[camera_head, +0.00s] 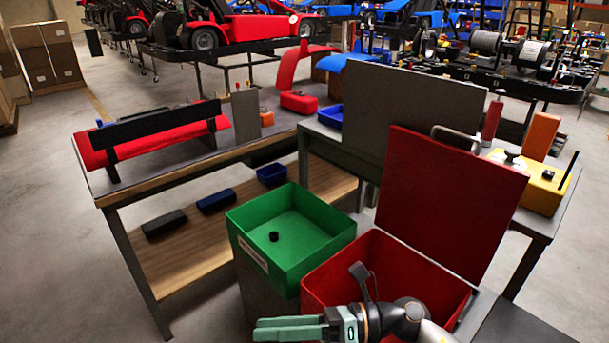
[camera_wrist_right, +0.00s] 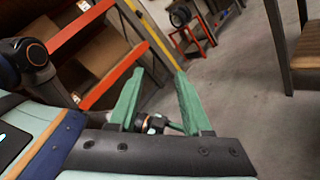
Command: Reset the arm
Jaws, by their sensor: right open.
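My right arm enters the head view at the bottom, in front of the open red box (camera_head: 335,275). My right gripper (camera_head: 262,330) has pale green fingers that point left, below the green bin (camera_head: 290,265). In the right wrist view the two green fingers (camera_wrist_right: 157,80) stand wide apart. They are open, with no held object visible between their tips. A dark joint with an orange ring, seemingly part of my own body, shows behind the fingers. My left gripper is in neither view.
The green bin holds a small black piece (camera_head: 274,236). The red box's raised lid (camera_head: 450,200) stands behind it. A workbench (camera_head: 190,165) with a red part is at left; another with a yellow box (camera_head: 540,185) is at right. Open floor lies at far left.

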